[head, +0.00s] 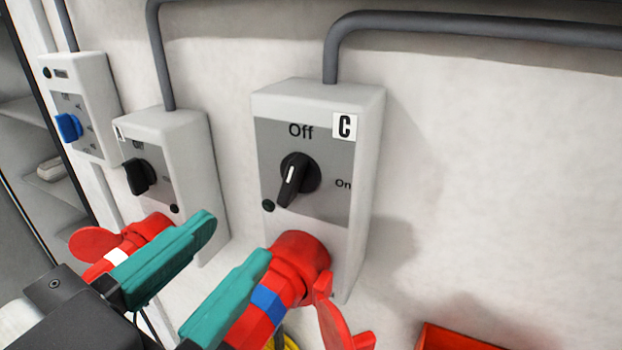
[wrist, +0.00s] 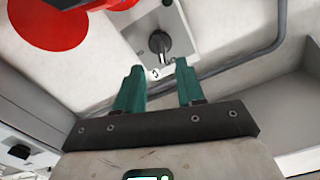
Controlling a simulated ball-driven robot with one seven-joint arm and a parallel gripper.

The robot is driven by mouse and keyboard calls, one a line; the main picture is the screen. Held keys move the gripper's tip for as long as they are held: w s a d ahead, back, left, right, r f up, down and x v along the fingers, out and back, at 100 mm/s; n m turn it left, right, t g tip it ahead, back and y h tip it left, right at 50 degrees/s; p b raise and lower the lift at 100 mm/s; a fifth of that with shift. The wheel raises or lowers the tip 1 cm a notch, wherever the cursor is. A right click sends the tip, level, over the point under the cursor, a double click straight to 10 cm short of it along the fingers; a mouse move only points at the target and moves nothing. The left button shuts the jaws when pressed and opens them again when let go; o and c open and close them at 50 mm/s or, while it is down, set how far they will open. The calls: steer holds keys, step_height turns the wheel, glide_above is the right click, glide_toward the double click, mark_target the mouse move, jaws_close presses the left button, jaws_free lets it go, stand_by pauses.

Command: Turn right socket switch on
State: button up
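The right socket box (head: 364,190), marked C, is on the wall, with a black rotary switch (head: 297,175) on its grey plate. The switch's handle is near upright, slightly tilted, its upper end towards the "Off" label; "On" is at its right. My gripper (head: 235,237) has two teal fingers spread apart with nothing between them. In the head view it is below and left of the switch. In the wrist view the switch (wrist: 160,42) lies beyond the open fingertips (wrist: 159,67), roughly centred between them and not touched.
A red plug (head: 302,262) sticks out below the switch, close to my right finger. A middle socket box (head: 195,150) with a black switch and another red plug (head: 150,228) is to the left. A blue-switched box (head: 98,80) is further left. The wall right of box C is clear.

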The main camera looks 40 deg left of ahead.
mark_target(284, 191)
steer(key=p+x, duration=0.1)
steer(key=x, duration=0.7)
steer(key=shift+w+p, duration=0.1)
steer(key=shift+p, duration=0.2)
steer(key=shift+c, duration=0.4)
jaws_close()
